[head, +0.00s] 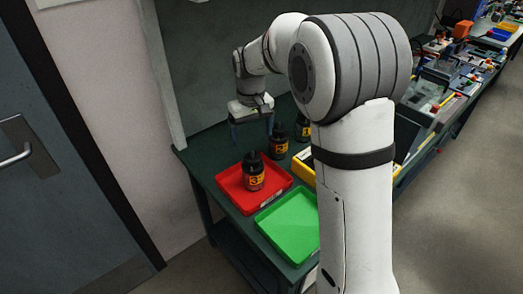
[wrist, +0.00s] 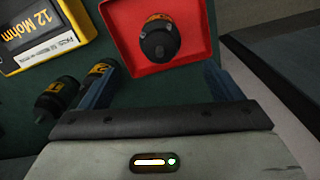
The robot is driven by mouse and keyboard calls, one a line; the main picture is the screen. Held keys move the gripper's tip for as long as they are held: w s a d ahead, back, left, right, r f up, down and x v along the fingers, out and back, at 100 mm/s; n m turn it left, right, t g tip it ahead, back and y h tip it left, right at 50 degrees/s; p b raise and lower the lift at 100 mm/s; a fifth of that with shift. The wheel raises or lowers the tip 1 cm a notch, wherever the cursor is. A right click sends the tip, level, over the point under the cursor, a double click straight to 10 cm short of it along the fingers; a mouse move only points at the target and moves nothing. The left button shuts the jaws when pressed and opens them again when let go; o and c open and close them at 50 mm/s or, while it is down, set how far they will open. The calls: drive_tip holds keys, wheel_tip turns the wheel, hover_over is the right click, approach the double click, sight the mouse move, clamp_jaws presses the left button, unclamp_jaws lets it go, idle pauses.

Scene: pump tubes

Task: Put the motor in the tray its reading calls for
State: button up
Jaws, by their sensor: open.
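A black motor with an orange label marked 3 (head: 253,178) stands in the red tray (head: 225,184); it also shows in the wrist view (wrist: 159,42). The green tray (head: 290,226) beside it looks empty, its right side hidden by my arm. Two more black motors, one marked 2 (head: 279,143) and another (head: 303,128), stand behind on the bench; in the wrist view they are at left (wrist: 62,98). A yellow meter (wrist: 45,35) reads 12 Mohm. My gripper (head: 251,130) is open and empty above the bench, behind the red tray.
The dark green bench (head: 205,160) has a grey panel along its back. In the head view my arm covers the bench's right part and most of the yellow meter (head: 301,171). Other cluttered benches (head: 455,85) stand farther right. A door is at left.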

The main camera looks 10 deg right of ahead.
drive_tip(key=s+d+r+m+t, duration=0.1)
drive_tip(key=s+d+r, duration=0.25)
drive_tip(key=s, duration=0.25)
drive_tip(key=s+d+r+m, duration=0.1)
drive_tip(key=s+d+r, duration=0.1)
drive_tip(key=s+d, duration=0.3)
drive_tip(key=s+d+f+m+t, duration=0.1)
drive_tip(key=s+d+f+m, duration=0.1)
drive_tip(key=s, duration=1.3)
drive_tip(key=shift+s+d+f+t, duration=0.2)
drive_tip(key=shift+s+d+t, duration=0.05)
drive_tip(key=shift+s+t, duration=0.15)
